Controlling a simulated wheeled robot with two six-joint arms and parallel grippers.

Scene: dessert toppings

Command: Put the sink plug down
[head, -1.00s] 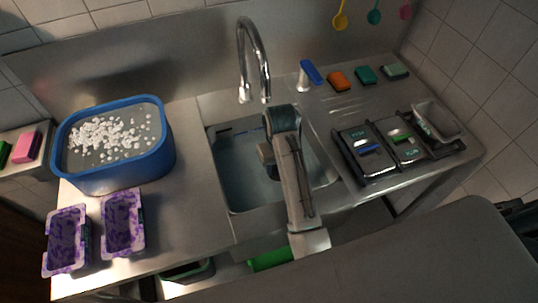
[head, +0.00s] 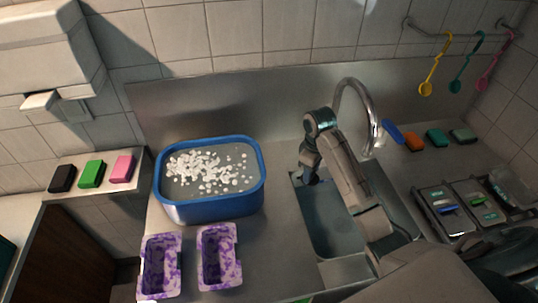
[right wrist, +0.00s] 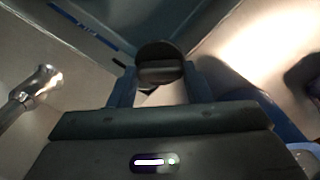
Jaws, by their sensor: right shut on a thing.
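The sink plug (right wrist: 160,64) is a dark round piece between the two fingers of my right gripper (right wrist: 163,85) in the right wrist view. In the head view my right gripper (head: 312,178) is at the back left corner of the steel sink basin (head: 335,225), above or just at its rim; the exact height is hard to tell. The plug is hidden or too dark to make out there. My left gripper is not in view.
A blue tub (head: 212,212) with white bits in liquid stands left of the sink. Two purple-patterned trays (head: 160,262) (head: 220,258) lie in front of it. The curved faucet (head: 372,110) rises behind my right arm. Some bare counter shows between tub and sink.

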